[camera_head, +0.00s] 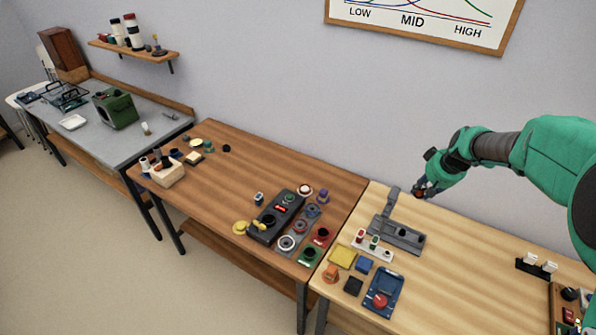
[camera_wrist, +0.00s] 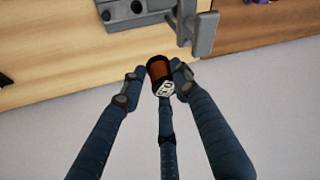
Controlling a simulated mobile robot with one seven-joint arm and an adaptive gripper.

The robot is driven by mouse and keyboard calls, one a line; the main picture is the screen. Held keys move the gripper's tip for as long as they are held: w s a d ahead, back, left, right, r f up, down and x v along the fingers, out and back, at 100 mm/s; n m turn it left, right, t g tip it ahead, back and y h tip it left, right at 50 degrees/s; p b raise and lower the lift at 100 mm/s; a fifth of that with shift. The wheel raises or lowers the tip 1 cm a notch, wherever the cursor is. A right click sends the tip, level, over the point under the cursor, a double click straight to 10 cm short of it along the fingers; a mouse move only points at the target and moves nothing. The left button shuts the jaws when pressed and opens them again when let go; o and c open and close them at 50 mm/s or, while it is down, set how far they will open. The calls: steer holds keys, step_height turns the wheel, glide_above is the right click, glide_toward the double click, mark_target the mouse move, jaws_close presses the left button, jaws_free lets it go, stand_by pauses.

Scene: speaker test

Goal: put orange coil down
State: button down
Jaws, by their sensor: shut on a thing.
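My gripper (camera_wrist: 157,80) is shut on a small orange-brown coil (camera_wrist: 158,68) with dark ends and a pale marked tag. The coil sits between my dark blue fingers in the wrist view. In the head view my gripper (camera_head: 421,190) is above the back edge of the light wooden table (camera_head: 460,262), and the coil is mostly hidden by the fingers. It is held beside a grey fixture (camera_head: 398,236) with an upright post. That fixture also shows at the top of the wrist view (camera_wrist: 190,20), apart from the coil.
A white rack (camera_head: 372,251) with small pieces stands before the fixture. A yellow block (camera_head: 342,257), an orange piece (camera_head: 331,273) and a blue tray (camera_head: 384,291) are in front. A black holder (camera_head: 535,268) stands at right. Bare wood lies between fixture and holder.

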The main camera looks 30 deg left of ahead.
steer(key=a, duration=0.2)
steer(key=a+r+n, duration=0.1)
steer(key=a, duration=0.2)
steer(key=a+r+n, duration=0.1)
steer(key=a, duration=0.1)
steer(key=shift+a+g+y+p, duration=0.25)
steer(key=shift+g+y+p, duration=0.05)
steer(key=shift+y+p, duration=0.1)
steer(key=s+a+f+n+p, duration=0.1)
steer(key=s+a+f+n, duration=0.1)
steer(key=s+a+f, duration=0.3)
steer(key=s+a+f+n+g+y+p, duration=0.1)
steer(key=s+a+f, duration=0.3)
steer(key=a+f, duration=0.5)
step_height(320, 180, down, 3)
steer(key=shift+s+r+n, duration=0.1)
steer(key=shift+s+n, duration=0.3)
steer(key=shift+n, duration=0.5)
steer(key=shift+w, duration=0.1)
steer(key=p, duration=0.1)
glide_above(339, 198)
steer(key=shift+f, duration=0.75)
steer(key=shift+f, duration=1.75)
